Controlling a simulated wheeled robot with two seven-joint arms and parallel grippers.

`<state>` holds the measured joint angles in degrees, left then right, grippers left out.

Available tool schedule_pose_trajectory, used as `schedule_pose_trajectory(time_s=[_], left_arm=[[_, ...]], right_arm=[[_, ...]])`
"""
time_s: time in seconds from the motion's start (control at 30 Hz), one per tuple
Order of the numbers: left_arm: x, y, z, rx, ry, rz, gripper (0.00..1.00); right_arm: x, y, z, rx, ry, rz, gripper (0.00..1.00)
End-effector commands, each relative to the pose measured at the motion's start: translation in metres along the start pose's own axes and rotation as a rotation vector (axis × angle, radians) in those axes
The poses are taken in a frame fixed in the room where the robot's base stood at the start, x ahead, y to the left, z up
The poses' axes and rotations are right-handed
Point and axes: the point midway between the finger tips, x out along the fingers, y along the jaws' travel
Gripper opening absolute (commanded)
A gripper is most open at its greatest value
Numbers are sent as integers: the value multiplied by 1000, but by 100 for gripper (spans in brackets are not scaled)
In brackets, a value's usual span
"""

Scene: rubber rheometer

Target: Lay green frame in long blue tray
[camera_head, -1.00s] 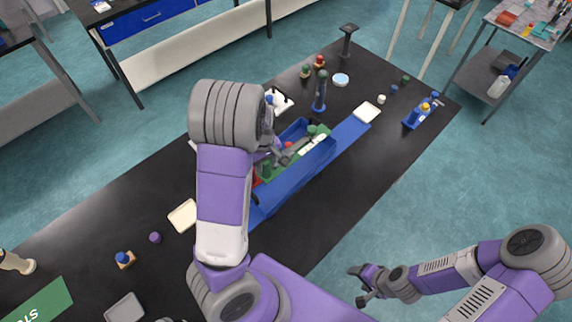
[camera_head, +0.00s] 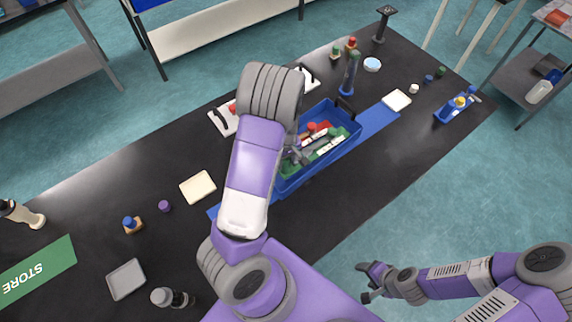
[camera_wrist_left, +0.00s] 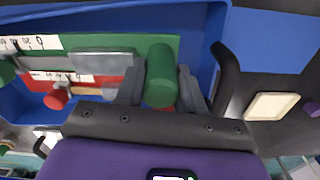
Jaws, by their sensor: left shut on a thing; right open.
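The long blue tray (camera_head: 318,166) stands on the dark table with its black handles. It also shows in the left wrist view (camera_wrist_left: 200,14). The green frame (camera_wrist_left: 108,41), a flat strip with a white label, lies within the tray's outline beside a red strip (camera_wrist_left: 118,92). My left gripper (camera_head: 297,155) is over the tray, mostly behind my own arm. In the left wrist view its fingers (camera_wrist_left: 162,92) are shut on a green round knob (camera_wrist_left: 160,72) at the frame's end. Whether the frame touches the tray floor cannot be told. My right gripper (camera_head: 370,282) is open and empty, away from the tray.
A blue strip (camera_head: 375,118) lies along the table under the tray. Cream plates (camera_head: 198,187) (camera_head: 397,100), a tall green-topped post (camera_head: 350,75) and a blue rack (camera_head: 455,108) stand around it. The table's right front is clear.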

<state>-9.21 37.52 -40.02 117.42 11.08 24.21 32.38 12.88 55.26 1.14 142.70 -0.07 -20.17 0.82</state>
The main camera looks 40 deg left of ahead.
Motion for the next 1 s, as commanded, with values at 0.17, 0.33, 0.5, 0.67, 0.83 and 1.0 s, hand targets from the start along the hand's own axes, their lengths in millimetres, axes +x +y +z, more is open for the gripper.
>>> schedule_pose_trajectory(time_s=[0.17, 0.33, 0.5, 0.67, 0.83, 1.0], left_arm=[[28, -1, 0, -2, -1, -2, 0], [31, 0, 0, -1, 1, 1, 0], [32, 0, 0, -1, 0, 1, 0], [34, 0, 0, -1, 0, -1, 50], [34, 0, 0, -1, 0, -1, 63], [34, 0, 0, -1, 0, -1, 63]], right_arm=[[7, 3, 0, 0, 0, 0, 62], [7, 2, 0, 0, 0, 0, 62], [8, 3, 0, 0, 0, 0, 62], [9, 3, 0, 0, 0, 0, 62], [9, 3, 0, 0, 0, 0, 62], [8, 3, 0, 0, 0, 0, 62]])
